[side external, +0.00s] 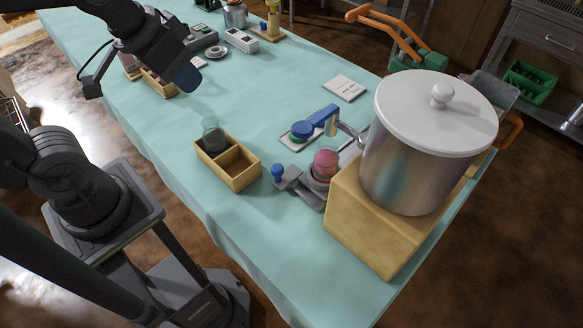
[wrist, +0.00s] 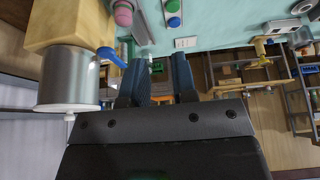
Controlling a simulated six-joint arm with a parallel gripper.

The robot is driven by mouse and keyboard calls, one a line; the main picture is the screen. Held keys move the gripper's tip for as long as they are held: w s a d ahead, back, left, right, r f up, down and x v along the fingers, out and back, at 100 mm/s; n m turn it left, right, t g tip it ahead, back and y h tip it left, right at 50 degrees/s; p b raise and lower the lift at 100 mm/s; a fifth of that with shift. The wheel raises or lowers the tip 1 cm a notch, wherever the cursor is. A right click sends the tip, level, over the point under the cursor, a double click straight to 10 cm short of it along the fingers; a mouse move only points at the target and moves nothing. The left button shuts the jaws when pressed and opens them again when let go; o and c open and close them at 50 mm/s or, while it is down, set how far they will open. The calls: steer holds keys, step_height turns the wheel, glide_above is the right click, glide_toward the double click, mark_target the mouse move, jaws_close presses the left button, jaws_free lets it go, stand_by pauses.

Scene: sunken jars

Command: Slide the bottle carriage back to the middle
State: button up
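The bottle carriage (side external: 318,184) is a grey piece bearing a round pink-red bottle (side external: 326,162), with a blue knob (side external: 278,172) at its left end. It stands on the table beside the wooden block, and part of its track is hidden by the block and pot. The pink bottle also shows at the top of the wrist view (wrist: 123,14). My gripper (side external: 187,78) is raised over the far left of the table, well away from the carriage. In the wrist view its two blue fingers (wrist: 160,62) are apart with nothing held between them.
A large lidded metal pot (side external: 415,150) stands on a wooden block (side external: 365,225), close to the carriage. A blue lever (side external: 322,117) is behind the carriage. A two-compartment wooden box (side external: 240,182) holds a dark glass jar (side external: 214,138). Clear cloth lies between box and gripper.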

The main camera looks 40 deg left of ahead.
steer(key=o, duration=0.6)
steer(key=w+d+f+g, duration=0.1)
steer(key=w+f, duration=0.1)
steer(key=w+d+f+g, duration=0.1)
steer(key=w+f, duration=0.1)
steer(key=w, duration=0.1)
steer(key=w+f, duration=0.2)
steer(key=w, duration=0.1)
steer(key=shift+w+d+g, duration=0.1)
steer(key=shift+d+g, duration=0.3)
steer(key=g, duration=0.2)
glide_above(277, 167)
step_height(277, 167, down, 9)
step_height(277, 167, down, 14)
steer(key=shift+f, duration=0.2)
jaws_close()
